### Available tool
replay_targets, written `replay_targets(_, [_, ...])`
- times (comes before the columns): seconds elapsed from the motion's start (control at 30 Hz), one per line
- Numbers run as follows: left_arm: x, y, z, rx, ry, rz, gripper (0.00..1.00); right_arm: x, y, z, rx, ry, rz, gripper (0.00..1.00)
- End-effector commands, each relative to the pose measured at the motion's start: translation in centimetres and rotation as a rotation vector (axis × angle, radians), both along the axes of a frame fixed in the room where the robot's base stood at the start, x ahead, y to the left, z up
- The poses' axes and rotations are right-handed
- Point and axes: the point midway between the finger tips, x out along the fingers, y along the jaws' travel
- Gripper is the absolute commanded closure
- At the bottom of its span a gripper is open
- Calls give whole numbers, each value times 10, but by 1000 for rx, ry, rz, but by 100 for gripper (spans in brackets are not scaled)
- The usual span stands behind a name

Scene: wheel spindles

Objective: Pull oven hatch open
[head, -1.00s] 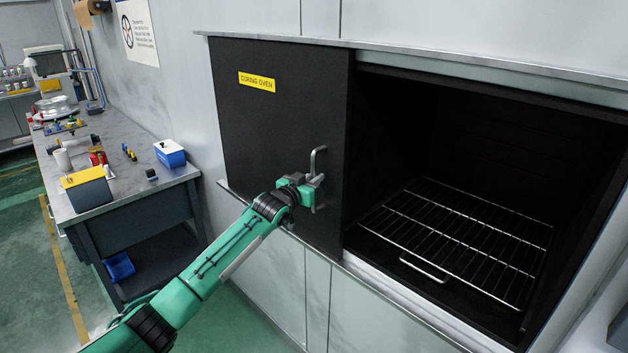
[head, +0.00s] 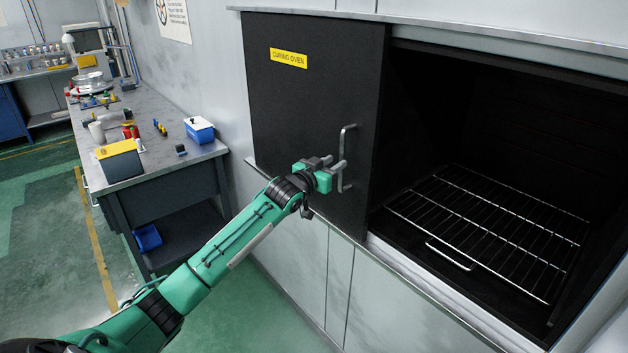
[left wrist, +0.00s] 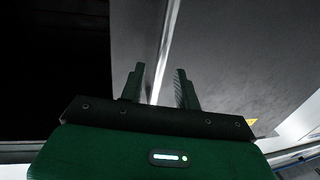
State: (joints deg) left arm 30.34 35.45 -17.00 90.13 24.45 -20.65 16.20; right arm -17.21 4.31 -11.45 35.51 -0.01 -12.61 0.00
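The oven hatch (head: 300,110) is a black panel with a yellow "CURING OVEN" label. It stands to the left of the oven's wide dark opening (head: 520,130). A grey upright bar handle (head: 345,145) is on its right part. My left gripper (head: 334,164) is at the handle, its fingers pointing at the bar from the left. In the left wrist view, its two fingers (left wrist: 158,88) are apart with a bright strip, seemingly the handle, running between and beyond them. Whether the fingers touch the bar cannot be told. My right gripper is not in view.
A wire rack (head: 490,230) lies inside the oven. A metal ledge (head: 305,200) runs below the hatch. A grey workbench (head: 165,180) with a blue-and-white box (head: 199,130) and small items stands at the left. The green floor (head: 255,300) is free in front.

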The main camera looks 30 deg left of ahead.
Motion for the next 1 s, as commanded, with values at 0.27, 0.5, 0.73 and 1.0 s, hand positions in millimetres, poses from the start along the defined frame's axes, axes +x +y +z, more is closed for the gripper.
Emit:
replay_targets(0.27, [-52,8,-4,2,0,0,67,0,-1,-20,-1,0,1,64])
replay_targets(0.5, [-81,13,-2,1,1,0,67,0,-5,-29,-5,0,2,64])
replay_targets(0.73, [-89,14,1,1,-1,0,67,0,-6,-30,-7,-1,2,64])
replay_targets(1.0, [-89,14,1,1,0,0,67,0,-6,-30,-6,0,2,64])
